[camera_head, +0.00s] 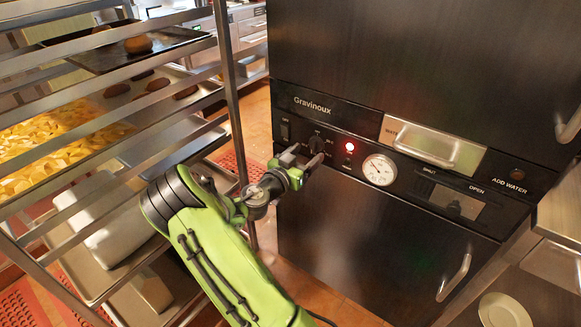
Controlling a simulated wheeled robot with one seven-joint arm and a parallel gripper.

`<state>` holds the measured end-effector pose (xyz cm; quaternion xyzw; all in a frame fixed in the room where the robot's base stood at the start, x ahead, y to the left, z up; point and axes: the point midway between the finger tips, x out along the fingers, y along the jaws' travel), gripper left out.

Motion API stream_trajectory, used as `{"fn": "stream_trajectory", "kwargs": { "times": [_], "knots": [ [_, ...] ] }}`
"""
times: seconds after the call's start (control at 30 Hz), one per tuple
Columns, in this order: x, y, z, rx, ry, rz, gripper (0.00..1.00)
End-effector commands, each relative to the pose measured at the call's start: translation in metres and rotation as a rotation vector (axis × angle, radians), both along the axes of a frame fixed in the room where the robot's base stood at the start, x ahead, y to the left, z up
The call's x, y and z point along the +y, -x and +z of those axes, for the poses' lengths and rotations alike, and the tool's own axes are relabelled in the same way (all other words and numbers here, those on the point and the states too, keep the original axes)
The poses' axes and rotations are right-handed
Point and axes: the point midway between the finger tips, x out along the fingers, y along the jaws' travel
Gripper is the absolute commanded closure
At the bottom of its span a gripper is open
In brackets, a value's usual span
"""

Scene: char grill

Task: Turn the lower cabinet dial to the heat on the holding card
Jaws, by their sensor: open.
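The dark holding cabinet (340,215) stands at the centre and right, with a control panel across its middle. A black dial (317,143) sits on the panel's left part, left of a lit red lamp (350,147) and a round white gauge (379,170). My gripper (302,158) is open, just in front of and below the dial. Its fingers point up toward the panel and partly cover the area by the dial. I cannot tell whether they touch it. The dial's setting is too small to read. No holding card can be made out.
A metal rack (232,95) with trays of food stands close on the left. A switch (285,131) is left of the dial. A metal water drawer (435,146) and a vent slider (453,205) are to the right. A door handle (454,278) sticks out lower right.

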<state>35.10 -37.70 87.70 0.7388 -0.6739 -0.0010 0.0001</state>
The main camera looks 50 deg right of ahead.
Motion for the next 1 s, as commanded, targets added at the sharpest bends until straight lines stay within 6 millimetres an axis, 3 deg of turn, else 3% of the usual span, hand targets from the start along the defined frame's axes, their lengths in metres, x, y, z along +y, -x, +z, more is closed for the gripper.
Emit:
{"fn": "stream_trajectory", "kwargs": {
  "times": [0.3, 0.43, 0.6, 1.0],
  "knots": [
    [0.092, 0.007, 0.001, 0.002, -0.002, 0.008, 0.31],
    [0.118, 0.01, 0.001, 0.0, -0.001, 0.005, 0.31],
    [0.132, 0.012, 0.001, -0.001, 0.0, 0.001, 0.31],
    [0.132, 0.012, 0.0, -0.001, -0.001, 0.0, 0.31]
  ]
}}
